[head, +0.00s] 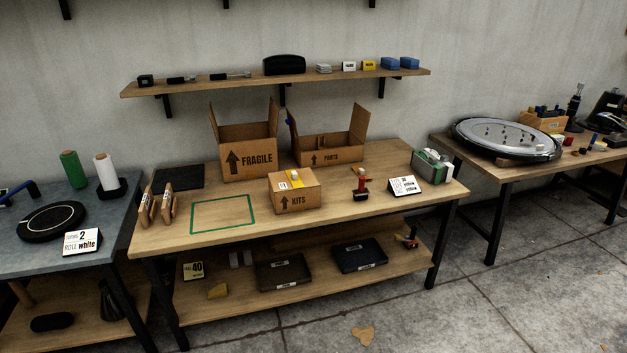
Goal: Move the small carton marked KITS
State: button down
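The small carton marked KITS (296,196) stands upright on the wooden workbench (345,220), near the middle of its top. It is brown cardboard and closed, with an up arrow on its front and a yellow strip and a white label on top. A green rectangle outline (222,213) is marked on the bench to the left of the carton, and its inside is empty. My gripper is not in view.
Open cartons marked FRAGILE (247,157) and PARTS (331,157) stand behind KITS. A red-and-black tool (361,185), a sign card (404,186) and a tape dispenser (432,167) stand to its right. A wall shelf (300,80) hangs above. The floor in front is mostly clear.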

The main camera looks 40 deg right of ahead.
aim_at(289, 201)
jog(key=i, duration=0.9)
